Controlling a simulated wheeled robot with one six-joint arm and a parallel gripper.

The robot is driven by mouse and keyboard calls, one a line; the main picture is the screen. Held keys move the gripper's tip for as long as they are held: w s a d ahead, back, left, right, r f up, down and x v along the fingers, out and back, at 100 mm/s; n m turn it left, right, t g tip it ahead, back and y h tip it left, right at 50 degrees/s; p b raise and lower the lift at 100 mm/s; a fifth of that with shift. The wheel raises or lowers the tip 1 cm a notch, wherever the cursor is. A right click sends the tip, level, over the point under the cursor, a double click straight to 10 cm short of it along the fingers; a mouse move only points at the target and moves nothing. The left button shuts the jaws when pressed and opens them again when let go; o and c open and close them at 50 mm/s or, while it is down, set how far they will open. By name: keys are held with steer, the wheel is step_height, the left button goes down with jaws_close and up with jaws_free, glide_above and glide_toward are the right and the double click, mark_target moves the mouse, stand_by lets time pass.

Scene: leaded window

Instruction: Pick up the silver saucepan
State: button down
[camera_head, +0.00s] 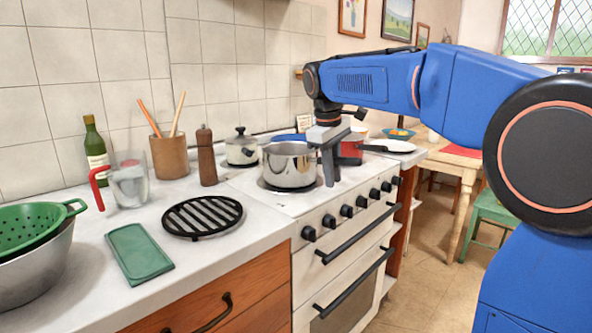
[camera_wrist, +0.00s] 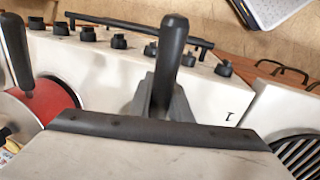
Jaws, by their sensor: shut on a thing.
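The silver saucepan (camera_head: 289,166) is upright over the front left burner of the white stove. I cannot tell whether its base touches the burner. My gripper (camera_head: 330,170) points down at the pan's right side and is shut on its handle. In the wrist view the dark handle (camera_wrist: 174,45) sticks out from between the fingers of my gripper (camera_wrist: 163,100). The pan's body does not clearly show in the wrist view, where the gripper's pale housing fills the lower part.
A lidded steel pot (camera_head: 241,148) stands behind left, and a red pot (camera_head: 351,146) behind right, close to my gripper. Left on the counter are a black trivet (camera_head: 202,214), a wooden utensil holder (camera_head: 171,156), a pepper mill (camera_head: 206,160) and a glass jug (camera_head: 129,183).

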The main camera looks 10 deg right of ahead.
steer(key=shift+r, duration=0.15)
step_height(320, 180, up, 18)
stand_by(0.7)
steer(key=c, duration=2.4)
jaws_free()
jaws_close()
